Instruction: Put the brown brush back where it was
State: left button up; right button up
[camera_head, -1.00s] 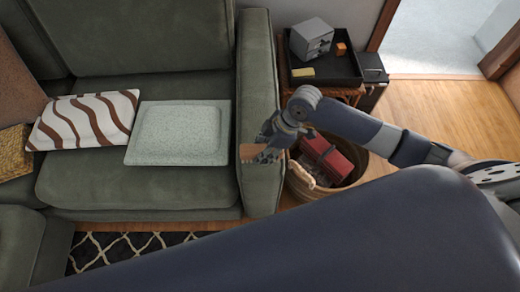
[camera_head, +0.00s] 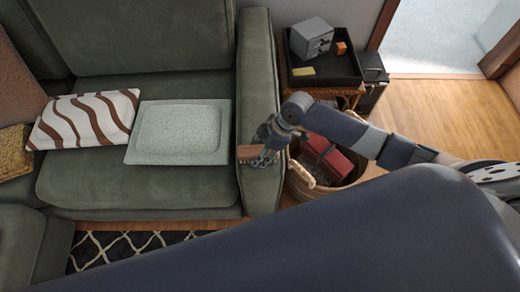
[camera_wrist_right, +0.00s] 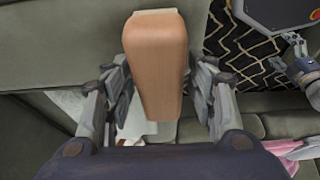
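The brown brush (camera_head: 248,152) shows in the head view as a small brown block at the sofa's right armrest. My right gripper (camera_head: 262,154) is over the armrest, with its fingers at the brush.
The green armrest (camera_head: 258,70) borders the seat with a pale cushion (camera_head: 180,150) and striped pillow (camera_head: 85,120). A wicker basket (camera_head: 300,182) holding a red item (camera_head: 332,160) stands beside it. A black tray (camera_head: 345,72) on a side table lies behind.

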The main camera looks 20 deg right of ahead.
jog(key=shift+r, duration=0.15)
jog(key=v, duration=1.2)
dwell(0.3)
